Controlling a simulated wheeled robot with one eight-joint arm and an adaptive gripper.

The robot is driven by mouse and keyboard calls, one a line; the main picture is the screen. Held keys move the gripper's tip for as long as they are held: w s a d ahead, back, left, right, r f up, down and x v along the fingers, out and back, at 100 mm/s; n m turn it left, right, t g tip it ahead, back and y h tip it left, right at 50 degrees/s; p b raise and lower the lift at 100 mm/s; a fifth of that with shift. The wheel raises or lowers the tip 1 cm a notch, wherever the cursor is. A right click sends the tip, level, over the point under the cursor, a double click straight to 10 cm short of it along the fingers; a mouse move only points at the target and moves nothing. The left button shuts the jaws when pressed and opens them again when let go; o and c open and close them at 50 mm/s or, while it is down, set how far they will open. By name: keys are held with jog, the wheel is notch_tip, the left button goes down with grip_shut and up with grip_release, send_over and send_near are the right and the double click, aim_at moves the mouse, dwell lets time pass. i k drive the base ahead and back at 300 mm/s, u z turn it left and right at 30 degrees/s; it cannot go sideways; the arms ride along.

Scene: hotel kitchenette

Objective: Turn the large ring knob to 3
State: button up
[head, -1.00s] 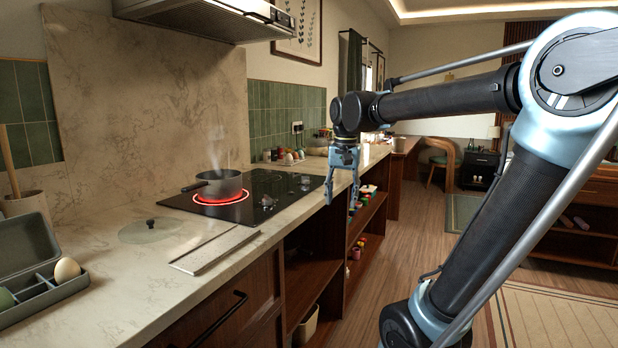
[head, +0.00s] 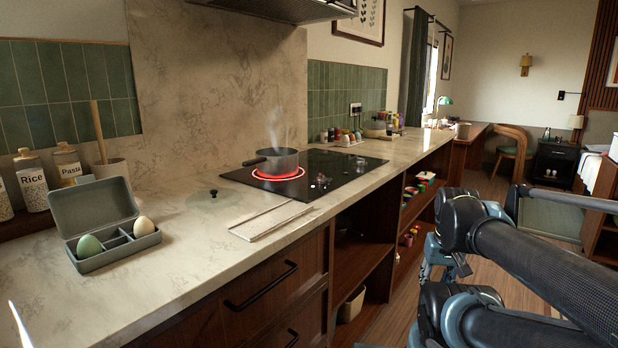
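The black cooktop (head: 335,167) lies in the counter and has small, shiny knobs (head: 321,181) near its front right part. They are too small for me to tell which is the large ring knob or to read its setting. A dark pot (head: 273,161) steams on a burner with a glowing red ring (head: 278,175). My gripper (head: 432,277) hangs low at the right, in front of the open shelves and well apart from the knobs. My arm partly hides it, and whether its fingers are apart is unclear.
An egg box (head: 105,240) with its lid up, a glass lid (head: 214,203) and a pale board (head: 270,220) lie on the counter (head: 180,270). Jars (head: 345,138) stand beyond the cooktop. The range hood (head: 290,8) hangs above. Floor shows at the right.

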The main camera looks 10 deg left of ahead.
aim_at(322, 179)
jog(key=u, duration=2.05)
jog(key=k, duration=1.05)
jog(key=z, duration=1.65)
jog(key=i, duration=1)
jog(key=u, duration=0.05)
